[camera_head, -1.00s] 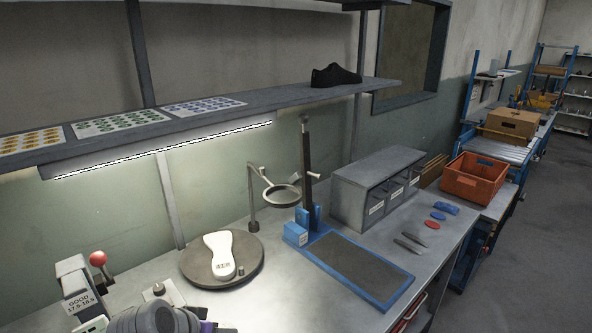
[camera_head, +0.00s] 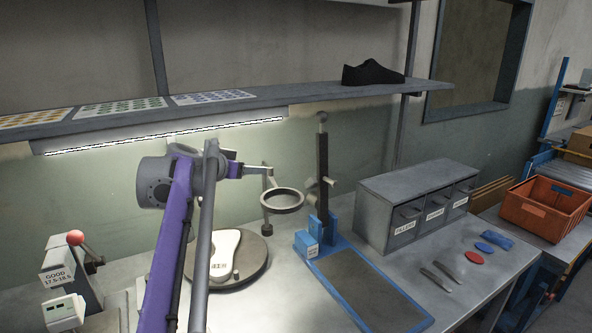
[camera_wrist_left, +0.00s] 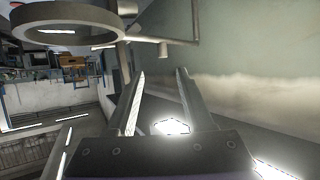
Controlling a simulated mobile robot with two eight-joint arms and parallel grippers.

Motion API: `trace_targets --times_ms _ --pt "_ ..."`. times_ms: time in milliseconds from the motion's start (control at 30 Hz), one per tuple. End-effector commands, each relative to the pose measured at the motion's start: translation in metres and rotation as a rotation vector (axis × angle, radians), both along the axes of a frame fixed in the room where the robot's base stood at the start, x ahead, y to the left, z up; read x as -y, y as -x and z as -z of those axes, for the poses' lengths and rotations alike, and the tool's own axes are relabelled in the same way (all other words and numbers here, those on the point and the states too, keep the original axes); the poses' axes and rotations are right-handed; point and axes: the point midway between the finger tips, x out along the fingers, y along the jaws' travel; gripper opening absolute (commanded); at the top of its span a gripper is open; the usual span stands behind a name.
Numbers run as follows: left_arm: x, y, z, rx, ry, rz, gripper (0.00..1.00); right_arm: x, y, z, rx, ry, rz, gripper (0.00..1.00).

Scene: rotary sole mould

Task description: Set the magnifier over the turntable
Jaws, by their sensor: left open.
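The magnifier (camera_head: 284,208) is a grey ring on a jointed arm and thin post, standing behind and to the right of the turntable (camera_head: 255,262). Its ring hangs to the right of the disc, not above it. A white shoe sole (camera_head: 223,258) lies on the turntable, partly hidden by my left arm. My left gripper (camera_head: 243,168) is raised near the top of the magnifier's post, left of the ring. In the left wrist view its open fingers (camera_wrist_left: 157,75) are empty, with the magnifier ring (camera_wrist_left: 70,37) at upper left and its bar beyond the fingertips. My right gripper is not in view.
A blue stand with a tall dark post (camera_head: 322,170) is right of the magnifier, beside a blue-edged mat (camera_head: 370,290). A grey drawer unit (camera_head: 415,195) is farther right. A lit shelf (camera_head: 280,96) runs above. A gauge with a red knob (camera_head: 75,238) is at left.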

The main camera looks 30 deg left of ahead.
Motion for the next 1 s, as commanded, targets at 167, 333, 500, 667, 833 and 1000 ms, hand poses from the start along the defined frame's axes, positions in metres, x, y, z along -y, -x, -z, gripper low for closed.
trace_targets --times_ms 167,333,500,667,833,1000 --pt "-0.007 -0.009 0.001 0.007 -0.006 -0.004 0.52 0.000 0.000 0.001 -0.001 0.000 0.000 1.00" --pt "-0.008 -0.036 0.013 0.007 -0.006 -0.002 0.52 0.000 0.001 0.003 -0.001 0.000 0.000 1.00" --pt "-0.011 -0.067 0.026 0.007 -0.005 -0.003 0.52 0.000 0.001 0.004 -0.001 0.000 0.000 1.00" --pt "-0.013 -0.088 0.034 0.007 -0.005 -0.003 0.52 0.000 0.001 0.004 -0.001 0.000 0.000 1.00" --pt "-0.014 -0.098 0.039 0.007 -0.005 -0.005 0.52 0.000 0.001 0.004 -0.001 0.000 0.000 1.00" --pt "-0.014 -0.099 0.039 0.007 -0.005 -0.005 0.52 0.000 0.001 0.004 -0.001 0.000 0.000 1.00"
